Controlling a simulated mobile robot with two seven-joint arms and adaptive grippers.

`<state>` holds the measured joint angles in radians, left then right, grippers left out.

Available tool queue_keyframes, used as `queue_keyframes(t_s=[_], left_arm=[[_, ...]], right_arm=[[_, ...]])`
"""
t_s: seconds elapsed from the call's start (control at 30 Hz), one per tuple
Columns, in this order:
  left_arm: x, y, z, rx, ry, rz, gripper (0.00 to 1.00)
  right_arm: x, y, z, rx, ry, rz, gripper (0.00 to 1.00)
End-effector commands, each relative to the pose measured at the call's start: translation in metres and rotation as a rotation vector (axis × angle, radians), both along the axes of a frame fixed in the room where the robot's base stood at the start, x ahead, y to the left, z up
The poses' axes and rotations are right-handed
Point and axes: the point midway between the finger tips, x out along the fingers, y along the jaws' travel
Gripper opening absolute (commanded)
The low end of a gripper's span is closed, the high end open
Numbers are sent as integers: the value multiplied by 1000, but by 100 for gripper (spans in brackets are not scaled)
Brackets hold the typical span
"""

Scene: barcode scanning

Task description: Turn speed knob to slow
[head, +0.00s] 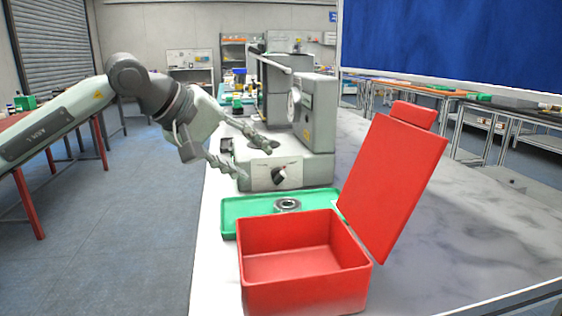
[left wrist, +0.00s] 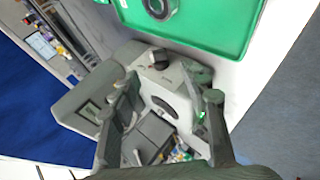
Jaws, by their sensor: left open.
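The speed knob (head: 279,175) is a small dark knob on a pale front panel low on the grey machine (head: 318,118). It also shows in the left wrist view (left wrist: 160,58), above the middle. My left gripper (head: 255,161) is open and empty, its two fingers spread just left of the knob and in front of the machine. In the left wrist view the open fingers (left wrist: 171,92) point toward the machine, with the knob beyond their tips. I see no contact with the knob. I cannot read its setting. My right gripper is not in view.
A green tray (head: 232,222) holding a metal ring (head: 287,205) lies in front of the machine. A red box (head: 305,292) with its lid (head: 393,180) open stands nearest me. The tabletop (head: 480,225) is clear at right.

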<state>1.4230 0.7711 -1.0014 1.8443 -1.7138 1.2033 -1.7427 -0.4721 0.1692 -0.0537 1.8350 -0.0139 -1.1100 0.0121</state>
Motion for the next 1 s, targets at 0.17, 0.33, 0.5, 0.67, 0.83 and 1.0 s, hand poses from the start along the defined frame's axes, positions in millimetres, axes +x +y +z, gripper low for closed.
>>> queue_keyframes(t_s=[0.17, 0.33, 0.5, 0.67, 0.83, 1.0], left_arm=[[5, -6, -6, -1, 1, 0, 46], [18, -21, -23, -1, 4, -1, 46], [31, -36, -40, -1, 4, -1, 46], [38, -43, -49, -1, 1, 0, 46], [39, -44, -51, 0, 0, 0, 46], [39, -44, -51, 0, 0, 0, 41]], right_arm=[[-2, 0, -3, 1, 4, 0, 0], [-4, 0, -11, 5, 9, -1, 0], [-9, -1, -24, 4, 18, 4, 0], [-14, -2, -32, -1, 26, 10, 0], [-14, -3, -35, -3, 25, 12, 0], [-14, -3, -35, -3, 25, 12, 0]])
